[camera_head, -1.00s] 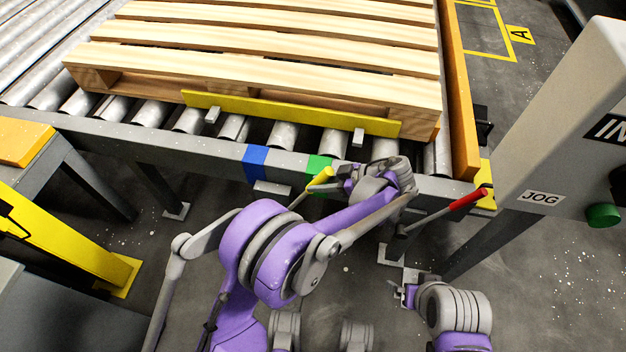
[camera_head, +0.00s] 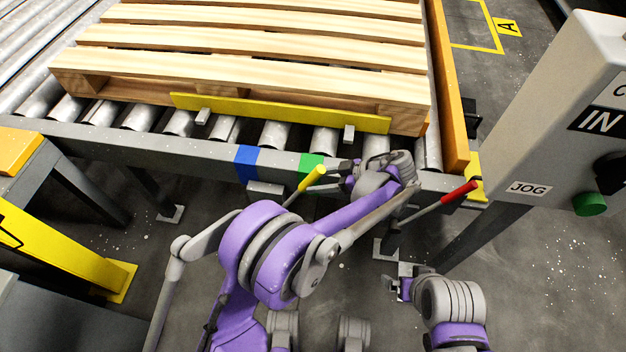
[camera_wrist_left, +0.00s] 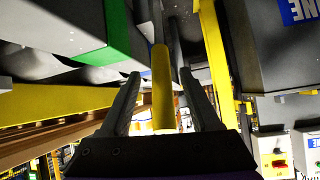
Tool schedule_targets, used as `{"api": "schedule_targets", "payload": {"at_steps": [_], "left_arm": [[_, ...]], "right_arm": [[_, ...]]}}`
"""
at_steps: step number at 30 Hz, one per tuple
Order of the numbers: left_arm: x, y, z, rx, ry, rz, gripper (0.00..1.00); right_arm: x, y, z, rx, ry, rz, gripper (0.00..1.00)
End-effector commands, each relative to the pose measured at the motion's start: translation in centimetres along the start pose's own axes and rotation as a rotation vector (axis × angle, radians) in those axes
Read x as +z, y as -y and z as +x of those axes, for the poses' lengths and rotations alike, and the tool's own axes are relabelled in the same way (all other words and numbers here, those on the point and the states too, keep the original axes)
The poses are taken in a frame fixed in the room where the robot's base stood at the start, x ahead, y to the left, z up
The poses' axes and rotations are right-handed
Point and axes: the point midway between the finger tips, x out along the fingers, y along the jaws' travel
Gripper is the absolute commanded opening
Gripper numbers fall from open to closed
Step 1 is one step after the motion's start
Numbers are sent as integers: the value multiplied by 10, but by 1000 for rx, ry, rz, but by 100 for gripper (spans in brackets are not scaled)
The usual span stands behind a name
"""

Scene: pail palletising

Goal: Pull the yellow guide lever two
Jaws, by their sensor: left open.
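The yellow guide lever (camera_head: 313,175) has a yellow grip on a thin grey rod. It leans up and to the right in front of the conveyor frame, just below the green mark (camera_head: 311,164). My left gripper (camera_head: 341,172) is just right of the grip, its fingers pointing left toward it. In the left wrist view, the open fingers (camera_wrist_left: 160,73) lie on either side of the yellow grip (camera_wrist_left: 162,95), with gaps showing on both sides. My right gripper (camera_head: 396,289) is low in the head view, away from the lever; its jaws are too small to read.
A red-handled lever (camera_head: 457,193) stands right of my left wrist. The wooden pallet (camera_head: 250,68) rests on the rollers behind a yellow guide bar (camera_head: 275,112). A blue mark (camera_head: 246,161) is on the frame. A grey control post (camera_head: 540,130) stands at right.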

Motion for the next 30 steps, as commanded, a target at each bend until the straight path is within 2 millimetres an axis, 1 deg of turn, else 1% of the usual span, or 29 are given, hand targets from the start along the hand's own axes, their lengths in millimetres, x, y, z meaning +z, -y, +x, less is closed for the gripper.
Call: {"api": "schedule_targets", "payload": {"at_steps": [1,6,9,12,17,30], "left_arm": [[-1,0,-13,3,0,1,63],[-1,0,-48,4,1,2,63],[-1,0,-64,3,1,0,63],[0,0,-75,3,2,1,63],[0,0,-82,1,2,1,63],[0,0,-82,1,1,0,63]], "right_arm": [[-1,0,-5,0,-2,0,100],[-4,0,-13,0,-4,0,100],[-5,0,-16,0,-6,0,100],[-5,0,-18,0,-6,0,100],[-6,0,-19,0,-7,0,100],[-6,0,-19,0,-7,0,100]]}}
